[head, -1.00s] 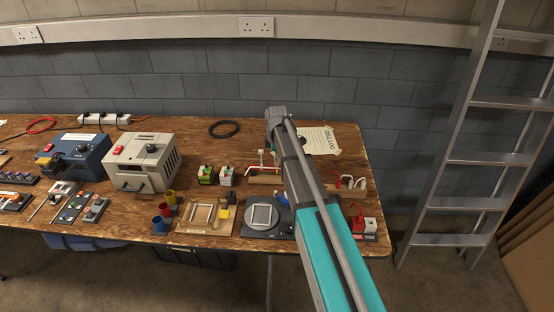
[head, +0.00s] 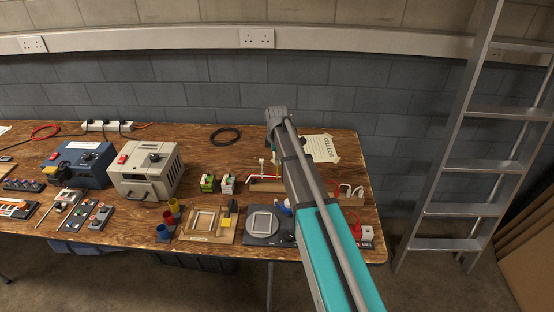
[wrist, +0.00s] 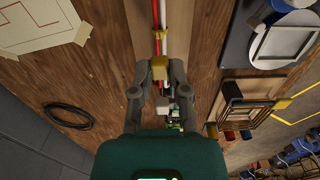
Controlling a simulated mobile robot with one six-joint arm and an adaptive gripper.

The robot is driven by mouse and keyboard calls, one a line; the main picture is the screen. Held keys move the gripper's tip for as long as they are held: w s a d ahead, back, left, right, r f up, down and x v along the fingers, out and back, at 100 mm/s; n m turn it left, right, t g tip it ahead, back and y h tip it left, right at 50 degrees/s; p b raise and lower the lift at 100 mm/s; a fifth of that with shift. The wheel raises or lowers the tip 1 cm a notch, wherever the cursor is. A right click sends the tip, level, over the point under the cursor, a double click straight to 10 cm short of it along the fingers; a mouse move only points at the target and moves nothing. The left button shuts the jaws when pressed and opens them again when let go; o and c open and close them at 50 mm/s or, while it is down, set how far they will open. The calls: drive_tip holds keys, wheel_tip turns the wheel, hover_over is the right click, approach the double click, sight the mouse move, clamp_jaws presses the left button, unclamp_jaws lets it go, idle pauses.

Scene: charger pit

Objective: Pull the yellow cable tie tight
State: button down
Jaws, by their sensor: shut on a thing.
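In the wrist view a yellow cable tie (wrist: 160,34) goes around a red cable and a white cable, which run side by side along a pale wooden board (wrist: 196,40). A yellow block-like end (wrist: 159,67) sits just below it, between the fingers of my gripper (wrist: 158,76). My gripper is shut on this yellow end. How snug the loop is around the cables cannot be told. In the head view my arm hides my gripper and the tie; part of the board (head: 268,186) shows left of the arm.
Left of the arm on the bench are green and white terminal blocks (head: 208,183), a dark round-topped device (head: 263,224), a wooden frame (head: 206,222) and a grey power unit (head: 146,172). A black cable coil (head: 225,137) lies behind. A ladder (head: 470,165) stands at right.

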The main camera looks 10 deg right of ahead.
drive_tip(key=c, duration=0.6)
unclamp_jaws()
drive_tip(key=shift+f, duration=0.15)
